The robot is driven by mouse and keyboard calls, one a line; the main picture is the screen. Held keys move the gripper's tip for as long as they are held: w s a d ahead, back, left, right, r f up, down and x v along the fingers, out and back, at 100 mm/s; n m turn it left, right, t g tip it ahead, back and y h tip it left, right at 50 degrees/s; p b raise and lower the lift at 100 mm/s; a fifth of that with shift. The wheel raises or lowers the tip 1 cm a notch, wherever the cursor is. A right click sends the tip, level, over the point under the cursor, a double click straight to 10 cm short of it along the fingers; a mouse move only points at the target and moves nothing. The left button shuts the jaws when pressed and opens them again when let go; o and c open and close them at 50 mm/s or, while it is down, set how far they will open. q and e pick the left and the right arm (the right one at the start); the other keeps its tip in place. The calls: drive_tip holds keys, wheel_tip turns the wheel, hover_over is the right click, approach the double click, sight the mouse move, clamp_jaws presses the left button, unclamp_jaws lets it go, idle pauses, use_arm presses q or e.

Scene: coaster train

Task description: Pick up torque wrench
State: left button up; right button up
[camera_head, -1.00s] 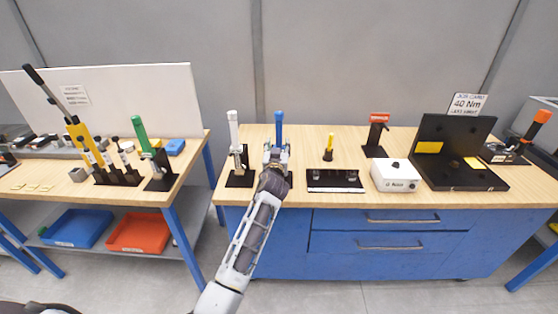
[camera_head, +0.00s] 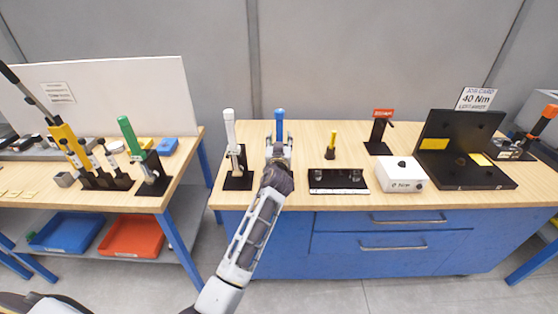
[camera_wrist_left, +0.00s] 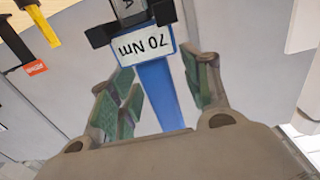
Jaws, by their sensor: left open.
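A torque wrench with a blue handle (camera_head: 279,122) stands upright in a holder on the middle bench. Its handle (camera_wrist_left: 158,88) and a white 70 Nm label (camera_wrist_left: 143,44) show in the left wrist view. My left gripper (camera_head: 278,150) is in front of this wrench and hides its lower part. In the wrist view the open green-padded fingers (camera_wrist_left: 163,92) lie on either side of the blue handle, with gaps visible. A white-handled wrench (camera_head: 230,130) stands to the left, and a green-handled one (camera_head: 130,137) is on the left bench. My right gripper is not in view.
To the right on the bench are a yellow-handled tool (camera_head: 331,144), a black tray (camera_head: 338,187), a white 0 Nm box (camera_head: 402,178), a red-topped black stand (camera_head: 379,138) and an open black case (camera_head: 458,142). A 40 Nm job card (camera_head: 477,99) stands behind the case.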

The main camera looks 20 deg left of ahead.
use_arm(q)
drive_tip(key=c, duration=1)
clamp_jaws()
drive_tip(key=shift+r, duration=0.25)
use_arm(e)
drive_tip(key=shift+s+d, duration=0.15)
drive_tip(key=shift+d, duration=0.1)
